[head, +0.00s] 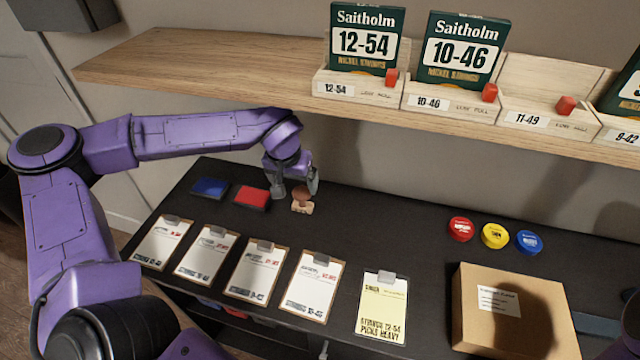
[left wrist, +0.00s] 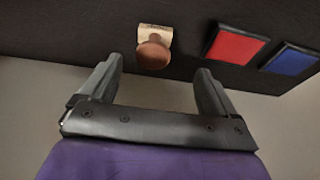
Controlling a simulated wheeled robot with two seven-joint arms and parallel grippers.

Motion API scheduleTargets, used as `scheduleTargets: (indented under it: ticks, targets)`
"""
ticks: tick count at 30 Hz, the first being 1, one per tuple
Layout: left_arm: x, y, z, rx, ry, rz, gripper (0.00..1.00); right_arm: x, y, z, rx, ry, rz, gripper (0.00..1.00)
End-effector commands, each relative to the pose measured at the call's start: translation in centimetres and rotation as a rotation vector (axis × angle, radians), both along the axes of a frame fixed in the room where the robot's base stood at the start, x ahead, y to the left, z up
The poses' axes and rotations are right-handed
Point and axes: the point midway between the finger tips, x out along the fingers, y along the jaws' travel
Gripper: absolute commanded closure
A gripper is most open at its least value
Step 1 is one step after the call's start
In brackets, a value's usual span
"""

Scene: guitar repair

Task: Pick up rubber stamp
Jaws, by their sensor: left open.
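The rubber stamp (head: 302,199) stands on the black bench, with a rounded brown handle and a pale wooden base. In the left wrist view the stamp (left wrist: 154,50) lies beyond the fingertips, between the lines of the two fingers, a little left of the middle. My left gripper (head: 297,192) is open and empty, just above and behind the stamp in the head view. The open fingers also show in the left wrist view (left wrist: 158,72), apart from the stamp. My right gripper is not in view.
A red ink pad (head: 252,196) and a blue ink pad (head: 209,188) lie left of the stamp. Several clipboards (head: 257,270) line the front. A cardboard box (head: 512,318) and round tins (head: 495,236) are at right. A wooden shelf (head: 240,75) overhangs the back.

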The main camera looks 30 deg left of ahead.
Motion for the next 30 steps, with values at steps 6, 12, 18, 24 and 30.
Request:
scheduleTargets:
  ticks: [6,12,18,24,30]
  targets:
    - [0.7,-0.3,-1.7,-0.001,0.005,-0.009,0.1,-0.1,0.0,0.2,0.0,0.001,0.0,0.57]
    - [1.8,-0.7,-4.8,-0.001,0.003,-0.02,0.1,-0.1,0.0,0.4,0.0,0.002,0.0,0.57]
    - [2.6,-1.0,-7.4,0.0,0.006,-0.02,0.1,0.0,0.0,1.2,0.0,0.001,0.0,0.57]
    - [3.3,-0.8,-10.0,-0.001,0.001,-0.016,0.1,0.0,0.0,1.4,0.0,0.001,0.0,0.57]
    - [3.4,-0.8,-10.1,-0.001,0.0,-0.015,0.1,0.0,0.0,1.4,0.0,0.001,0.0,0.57]
